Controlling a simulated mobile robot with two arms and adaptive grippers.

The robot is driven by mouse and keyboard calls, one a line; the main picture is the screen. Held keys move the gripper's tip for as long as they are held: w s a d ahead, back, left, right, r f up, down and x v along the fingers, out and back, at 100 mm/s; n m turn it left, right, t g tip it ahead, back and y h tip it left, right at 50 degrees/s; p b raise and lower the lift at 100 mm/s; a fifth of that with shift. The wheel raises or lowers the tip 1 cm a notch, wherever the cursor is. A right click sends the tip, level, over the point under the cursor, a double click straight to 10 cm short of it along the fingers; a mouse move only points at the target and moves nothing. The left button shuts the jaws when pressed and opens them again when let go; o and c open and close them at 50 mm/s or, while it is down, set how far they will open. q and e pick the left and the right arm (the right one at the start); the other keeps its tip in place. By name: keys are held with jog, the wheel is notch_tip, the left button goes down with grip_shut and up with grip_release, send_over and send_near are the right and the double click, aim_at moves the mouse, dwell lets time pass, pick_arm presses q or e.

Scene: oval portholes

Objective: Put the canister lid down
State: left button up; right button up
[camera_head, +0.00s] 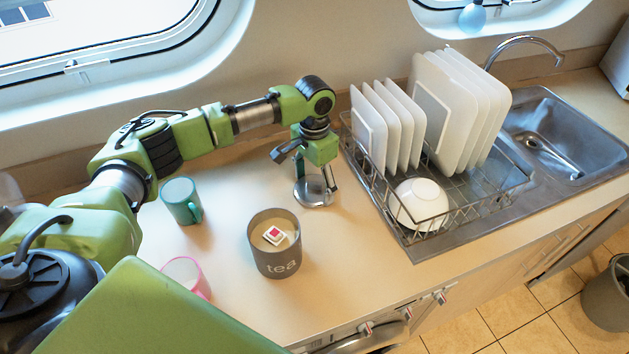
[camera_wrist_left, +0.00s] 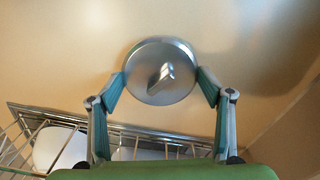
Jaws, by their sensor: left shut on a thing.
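The canister lid (camera_head: 314,194) is a round silver disc. My left gripper (camera_head: 315,182) is shut on it from above, over the counter between the canister and the dish rack. In the left wrist view the lid (camera_wrist_left: 160,72) sits between the two fingertips, its small knob facing the camera. The lid is low and looks level; I cannot tell whether it touches the counter. The grey canister (camera_head: 276,259) marked "tea" stands upright and open, with a small white and red item (camera_head: 273,235) inside. My right gripper is out of view.
A wire dish rack (camera_head: 440,225) with white plates (camera_head: 455,105) and a white bowl (camera_head: 418,203) stands right of the lid. A green mug (camera_head: 180,202) and a pink mug (camera_head: 184,273) stand left of the canister. A sink (camera_head: 560,135) is far right. Counter (camera_head: 345,265) right of the canister is clear.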

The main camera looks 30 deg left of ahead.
aim_at(314, 183)
pick_arm(q)
jog(key=shift+f, duration=0.15)
jog(key=o, duration=1.1)
jog(key=shift+r, duration=0.3)
notch_tip(314, 183, up, 12)
jog(key=b, duration=0.2)
jog(key=shift+f+b, duration=0.15)
jog(key=shift+b, duration=0.25)
jog(key=shift+f, duration=0.1)
